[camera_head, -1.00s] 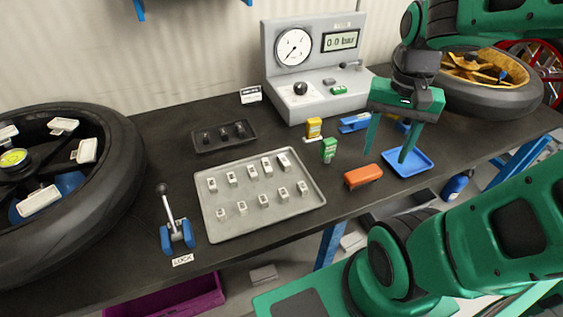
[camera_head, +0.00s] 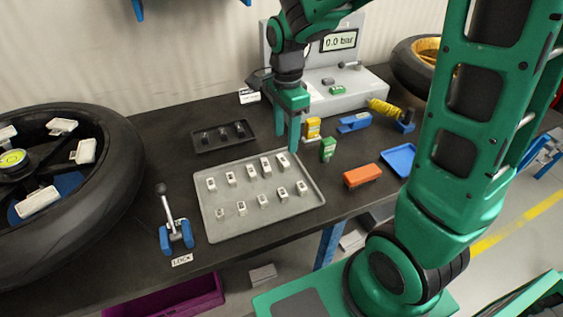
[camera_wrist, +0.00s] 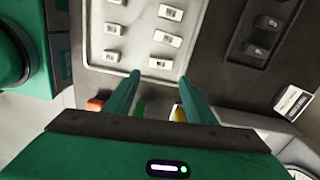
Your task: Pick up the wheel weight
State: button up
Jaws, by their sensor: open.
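Several small silver wheel weights (camera_head: 250,173) lie in two rows on a grey metal tray (camera_head: 228,196) on the bench. They also show at the top of the wrist view as pale blocks (camera_wrist: 170,40). My gripper (camera_head: 288,148) points down above the tray's far right corner, close to the end weight of the far row. Its green fingers (camera_wrist: 160,80) are apart, with nothing between them. I cannot tell the exact height of the fingertips above the tray.
A black tray (camera_head: 203,148) with dark pieces lies behind the grey tray. Yellow (camera_head: 312,127) and green (camera_head: 328,150) boxes and an orange block (camera_head: 362,175) stand to the right. A lever clamp (camera_head: 175,235) and a large tyre (camera_head: 110,190) are at left. A gauge console (camera_head: 345,80) stands behind.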

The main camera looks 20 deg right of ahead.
aim_at(283, 159)
jog(key=shift+a+f, duration=0.2)
jog(key=shift+f, duration=1.7)
jog(key=shift+a+f, duration=0.15)
jog(key=shift+f, duration=1.75)
jog(key=shift+c, duration=0.6)
jog(key=c, duration=0.7)
